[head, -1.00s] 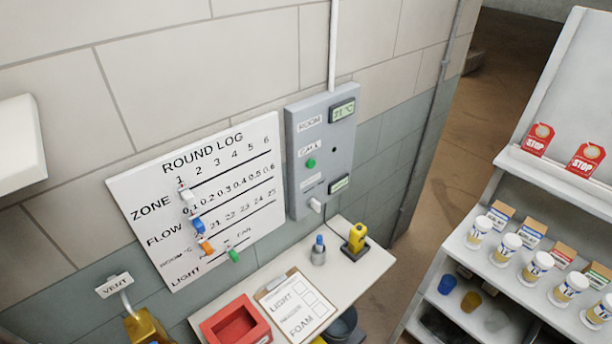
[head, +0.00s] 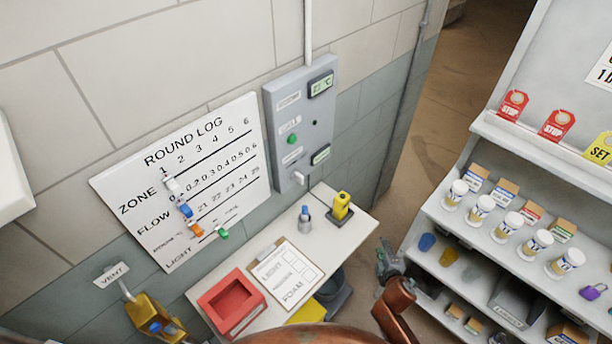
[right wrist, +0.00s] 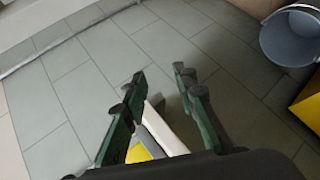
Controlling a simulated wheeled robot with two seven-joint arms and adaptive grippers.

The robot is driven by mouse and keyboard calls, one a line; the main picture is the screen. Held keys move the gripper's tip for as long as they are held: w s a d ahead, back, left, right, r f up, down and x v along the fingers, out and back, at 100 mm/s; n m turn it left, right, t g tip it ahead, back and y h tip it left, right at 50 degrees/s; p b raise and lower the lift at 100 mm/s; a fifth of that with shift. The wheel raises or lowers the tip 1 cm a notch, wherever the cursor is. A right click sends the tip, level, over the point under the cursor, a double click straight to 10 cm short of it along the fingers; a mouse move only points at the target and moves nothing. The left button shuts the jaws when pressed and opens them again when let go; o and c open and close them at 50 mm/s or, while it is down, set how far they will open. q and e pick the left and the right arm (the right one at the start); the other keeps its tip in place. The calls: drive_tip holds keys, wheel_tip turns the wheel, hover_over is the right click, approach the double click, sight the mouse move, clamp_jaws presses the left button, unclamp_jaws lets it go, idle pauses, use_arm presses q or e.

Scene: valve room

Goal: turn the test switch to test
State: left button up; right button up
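A grey wall panel (head: 318,112) carries two small displays, a green button (head: 292,139) and several labels. A short white lever (head: 299,178) sticks out at its lower left edge; it may be the test switch, but its label is too small to read. My right gripper (head: 386,262) is right of the small table, below the panel and well away from it. In the right wrist view its two green fingers (right wrist: 165,85) are apart, with floor and a white and yellow thing seen beyond them. My left gripper is not in view.
The small white table (head: 352,232) holds a red tray (head: 231,302), a clipboard (head: 287,274), a cup with a blue-topped item (head: 304,219) and a yellow device (head: 341,206). A shelf unit (head: 440,208) stands right. A bucket (right wrist: 291,35) is on the floor.

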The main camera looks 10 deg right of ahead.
sight(303, 178)
drive_tip(key=w+a+r+n+t+y, duration=0.1)
drive_tip(key=w+a+r+n+t, duration=0.15)
drive_tip(key=r, duration=0.45)
drive_tip(key=w+a+r+n+t+y, duration=0.1)
drive_tip(key=w+a+r+n, duration=0.2)
drive_tip(key=r, duration=0.4)
drive_tip(key=w+a+r+n+t+y, duration=0.1)
drive_tip(key=w+r+n+t, duration=0.1)
drive_tip(key=r+n, duration=0.35)
drive_tip(key=w+a+r+n+g+y+p, duration=0.1)
drive_tip(key=a+r+n+y, duration=0.35)
drive_tip(key=a+n, duration=0.45)
drive_tip(key=w+a+r+n+g+y, duration=0.15)
drive_tip(key=a+r+n+y, duration=0.25)
drive_tip(key=a+n+y, duration=0.45)
drive_tip(key=w+h, duration=0.1)
drive_tip(key=w, duration=0.1)
drive_tip(key=w+a+n+h+p, duration=0.1)
drive_tip(key=w, duration=0.1)
drive_tip(key=w+a, duration=0.1)
drive_tip(key=w, duration=0.1)
drive_tip(key=shift+w+a+n+h, duration=0.1)
drive_tip(key=shift+a+n+h, duration=0.15)
drive_tip(key=shift+h, duration=0.15)
drive_tip(key=shift+c, duration=0.4)
clamp_jaws()
